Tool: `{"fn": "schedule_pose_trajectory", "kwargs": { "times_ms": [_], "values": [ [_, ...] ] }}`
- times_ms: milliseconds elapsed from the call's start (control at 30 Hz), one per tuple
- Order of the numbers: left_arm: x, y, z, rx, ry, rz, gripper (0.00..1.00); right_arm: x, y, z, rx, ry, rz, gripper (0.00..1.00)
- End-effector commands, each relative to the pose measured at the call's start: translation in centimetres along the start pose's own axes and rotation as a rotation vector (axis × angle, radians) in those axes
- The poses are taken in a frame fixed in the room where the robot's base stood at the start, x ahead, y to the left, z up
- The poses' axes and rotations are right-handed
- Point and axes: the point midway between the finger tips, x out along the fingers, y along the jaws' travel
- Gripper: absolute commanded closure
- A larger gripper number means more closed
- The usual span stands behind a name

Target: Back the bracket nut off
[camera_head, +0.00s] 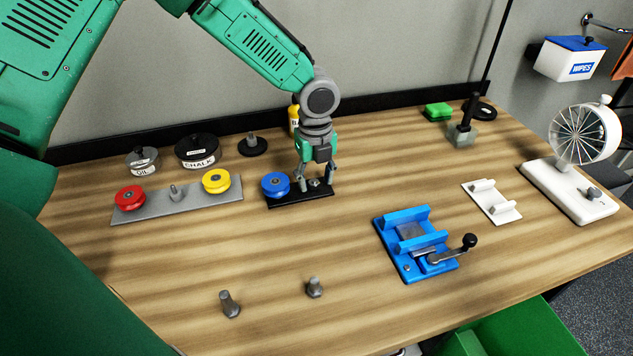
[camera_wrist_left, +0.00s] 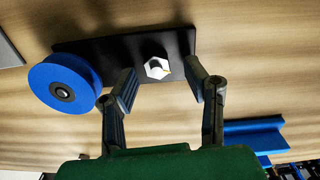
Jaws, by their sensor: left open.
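The black bracket (camera_head: 298,194) lies on the wooden bench, with a blue wheel (camera_head: 275,185) at its left end. The bracket nut (camera_head: 315,183) is a silver hex piece on the bracket's right part. In the left wrist view the nut (camera_wrist_left: 157,68) stands on the black plate (camera_wrist_left: 100,47), to the right of the blue wheel (camera_wrist_left: 65,84). My left gripper (camera_head: 317,184) is over the nut, fingers pointing down. In the left wrist view its fingers (camera_wrist_left: 164,80) are spread on either side of the nut, apart from it. My right gripper is not in view.
A grey plate (camera_head: 157,206) with red and yellow wheels lies to the left. Lidded tins (camera_head: 198,151) stand behind. A blue vise-like fixture (camera_head: 390,242) sits front right. The bench middle is clear.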

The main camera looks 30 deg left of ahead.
Motion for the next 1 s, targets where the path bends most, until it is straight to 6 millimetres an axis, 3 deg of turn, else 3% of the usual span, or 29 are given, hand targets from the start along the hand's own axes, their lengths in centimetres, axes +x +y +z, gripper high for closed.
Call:
{"fn": "schedule_pose_trajectory", "kwargs": {
  "times_ms": [400, 433, 533, 567, 1000],
  "values": [
    [1.01, -0.06, -0.05, -0.001, -0.001, 0.0, 0.59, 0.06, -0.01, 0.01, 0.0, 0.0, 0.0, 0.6],
    [1.0, -0.07, -0.06, -0.001, -0.001, 0.0, 0.62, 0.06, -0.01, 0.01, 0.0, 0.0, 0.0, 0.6],
    [0.99, -0.09, -0.09, -0.001, -0.001, 0.0, 0.97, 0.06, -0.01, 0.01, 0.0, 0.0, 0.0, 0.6],
    [0.99, -0.08, -0.09, -0.001, -0.001, 0.0, 1.0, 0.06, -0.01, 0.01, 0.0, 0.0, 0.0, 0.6],
    [0.85, -0.14, -0.09, -0.059, -0.001, 0.0, 1.0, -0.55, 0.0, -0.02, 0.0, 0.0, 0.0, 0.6]
  ]
}}
